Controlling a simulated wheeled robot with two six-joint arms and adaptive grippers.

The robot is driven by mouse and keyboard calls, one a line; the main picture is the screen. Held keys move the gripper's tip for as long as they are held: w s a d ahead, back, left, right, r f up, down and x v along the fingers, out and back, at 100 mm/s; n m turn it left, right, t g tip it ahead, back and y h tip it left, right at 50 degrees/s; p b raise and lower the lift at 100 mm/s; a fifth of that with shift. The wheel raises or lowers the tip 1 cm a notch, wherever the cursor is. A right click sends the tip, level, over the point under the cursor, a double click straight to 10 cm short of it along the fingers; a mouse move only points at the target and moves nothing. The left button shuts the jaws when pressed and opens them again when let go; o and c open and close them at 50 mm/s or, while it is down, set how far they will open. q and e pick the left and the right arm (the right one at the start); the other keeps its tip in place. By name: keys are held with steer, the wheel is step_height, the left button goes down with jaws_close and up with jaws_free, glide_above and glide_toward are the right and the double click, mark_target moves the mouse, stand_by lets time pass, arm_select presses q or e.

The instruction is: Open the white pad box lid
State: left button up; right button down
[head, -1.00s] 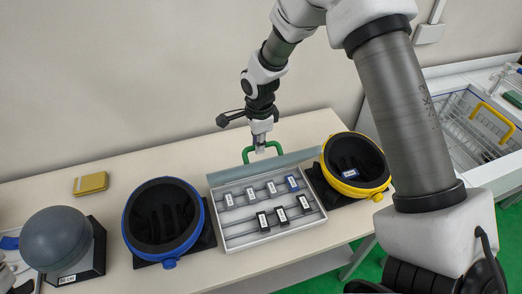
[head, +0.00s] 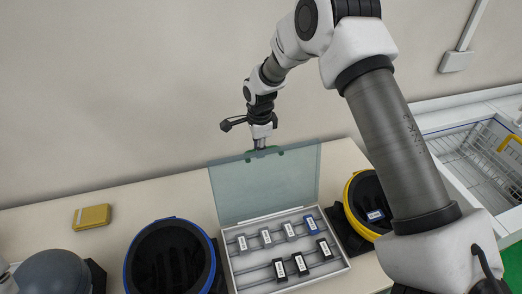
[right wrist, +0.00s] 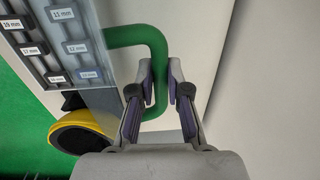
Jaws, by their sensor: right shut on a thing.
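The white pad box (head: 312,276) sits on the table in the head view, its several labelled pads exposed. Its translucent grey-green lid (head: 263,190) stands raised steeply at the box's back edge. A green handle (right wrist: 147,36) is fixed to the lid's free edge; in the head view it shows partly through the lid's top. My right gripper (right wrist: 161,70) is shut on this handle, with one finger on each side of its bar. In the head view the right gripper (head: 260,145) is at the lid's top edge, its tips partly hidden behind it. My left gripper is not in view.
A blue-rimmed round holder (head: 128,262) stands left of the box and a yellow-rimmed one (head: 347,197) right of it. A grey dome (head: 52,272) and a yellow block (head: 92,217) are farther left. A wire basket (head: 470,150) is at right. The wall is behind.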

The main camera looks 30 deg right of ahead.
steer(key=shift+w+f, duration=0.2)
steer(key=shift+w, duration=0.15)
steer(key=shift+w+d, duration=0.1)
steer(key=shift+r, duration=0.1)
steer(key=c, duration=1.1)
jaws_free()
steer(key=shift+c, duration=0.2)
step_height(320, 180, up, 12)
steer(key=shift+s, duration=0.35)
